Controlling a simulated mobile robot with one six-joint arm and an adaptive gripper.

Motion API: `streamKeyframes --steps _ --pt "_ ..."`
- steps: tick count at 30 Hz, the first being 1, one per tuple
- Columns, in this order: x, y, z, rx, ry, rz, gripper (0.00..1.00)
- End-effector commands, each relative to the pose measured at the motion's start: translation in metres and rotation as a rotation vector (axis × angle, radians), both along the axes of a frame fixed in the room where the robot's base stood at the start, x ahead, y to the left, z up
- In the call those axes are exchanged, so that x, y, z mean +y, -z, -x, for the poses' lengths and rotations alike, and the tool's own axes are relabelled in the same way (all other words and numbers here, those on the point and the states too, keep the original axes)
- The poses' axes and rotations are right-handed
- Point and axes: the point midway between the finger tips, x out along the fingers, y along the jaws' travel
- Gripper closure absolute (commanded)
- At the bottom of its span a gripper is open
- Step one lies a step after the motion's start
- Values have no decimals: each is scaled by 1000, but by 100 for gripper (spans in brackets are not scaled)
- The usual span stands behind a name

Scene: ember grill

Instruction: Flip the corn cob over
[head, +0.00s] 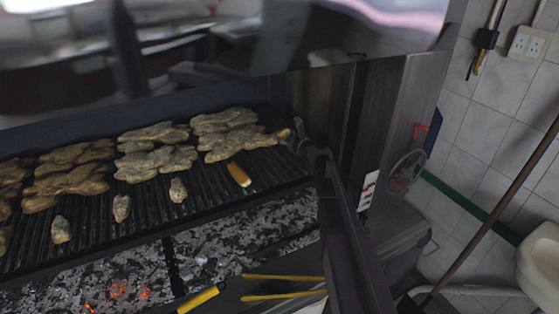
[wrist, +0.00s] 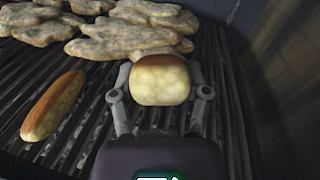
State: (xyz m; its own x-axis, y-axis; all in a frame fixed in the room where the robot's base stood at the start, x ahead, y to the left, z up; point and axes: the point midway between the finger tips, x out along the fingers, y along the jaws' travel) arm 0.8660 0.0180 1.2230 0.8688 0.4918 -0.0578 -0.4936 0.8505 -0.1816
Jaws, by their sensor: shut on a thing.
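My gripper (wrist: 160,92) is shut on a corn cob (wrist: 160,72), with one finger on each side of it. In the wrist view the cob points end-on toward the camera, pale yellow kernels facing me and a browned strip along its top. In the head view my gripper (head: 299,140) is at the right end of the grill, and the held cob (head: 284,133) is mostly hidden. A second cob (head: 239,174) lies on the grate to the left, with a browned side; it also shows in the wrist view (wrist: 54,105). I cannot tell whether the held cob touches the grate.
Several pieces of meat (head: 158,163) lie in rows on the dark grate (head: 150,205). Small pale pieces (head: 178,190) lie in front of them. Embers (head: 120,273) glow below. Yellow-handled tools (head: 285,277) lie at the front. A dark metal wall (head: 325,95) stands close on the right.

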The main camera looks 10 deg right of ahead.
Motion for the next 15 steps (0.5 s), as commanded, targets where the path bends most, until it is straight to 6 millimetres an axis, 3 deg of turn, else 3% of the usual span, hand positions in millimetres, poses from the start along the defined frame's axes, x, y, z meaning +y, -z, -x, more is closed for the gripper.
streamKeyframes --steps 13,15 --pt "1 -3 -1 118 153 -146 74" --pt "2 9 -7 116 152 -144 74"
